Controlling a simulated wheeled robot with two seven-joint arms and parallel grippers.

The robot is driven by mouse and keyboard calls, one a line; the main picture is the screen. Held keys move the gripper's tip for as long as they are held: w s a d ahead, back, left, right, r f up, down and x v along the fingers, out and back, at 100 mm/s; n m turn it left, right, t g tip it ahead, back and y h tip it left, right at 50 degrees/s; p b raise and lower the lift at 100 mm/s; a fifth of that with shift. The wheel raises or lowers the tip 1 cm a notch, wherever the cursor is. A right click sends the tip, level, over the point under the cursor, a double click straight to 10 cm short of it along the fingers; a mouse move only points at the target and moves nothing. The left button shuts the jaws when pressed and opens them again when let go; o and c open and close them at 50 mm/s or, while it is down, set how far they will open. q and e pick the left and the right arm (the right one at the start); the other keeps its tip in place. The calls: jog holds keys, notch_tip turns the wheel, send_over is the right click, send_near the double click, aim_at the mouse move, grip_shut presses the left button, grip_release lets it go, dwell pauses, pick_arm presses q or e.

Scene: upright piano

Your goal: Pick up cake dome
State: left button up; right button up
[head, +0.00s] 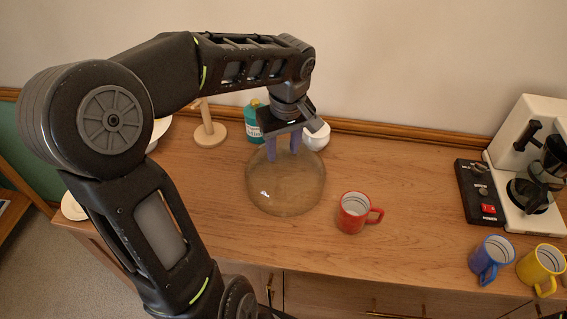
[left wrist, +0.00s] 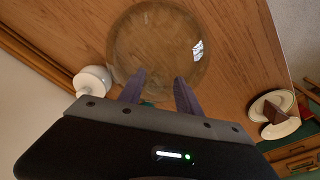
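The cake dome (head: 287,188) is a clear glass dome standing on the wooden counter, near the middle of the head view. It also shows in the left wrist view (left wrist: 160,45), straight beyond the fingers. My left gripper (head: 284,158) points down at the dome's top and far side. Its two fingers (left wrist: 158,90) are apart with nothing visible between them. I cannot tell whether the fingertips touch the glass. The gripper partly hides the dome's far edge. My right gripper is not in view.
A red mug (head: 354,212) stands close to the dome's right. A teal bottle (head: 254,122) and a white round pot (head: 317,136) stand just behind it. A wooden stand (head: 209,133) is at back left. A coffee maker (head: 532,165), blue mug (head: 491,258) and yellow mug (head: 541,266) are at right.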

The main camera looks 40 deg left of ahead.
pick_arm(q)
jog(key=shift+d+f, duration=0.15)
jog(key=shift+f, duration=0.35)
grip_shut()
jog(key=shift+r, duration=0.35)
jog(key=r, duration=0.5)
jog(key=r+b, duration=0.1)
jog(key=r, duration=0.3)
jog(key=shift+w+r, duration=0.2)
jog(key=shift+r, duration=0.2)
jog(key=shift+s, duration=0.1)
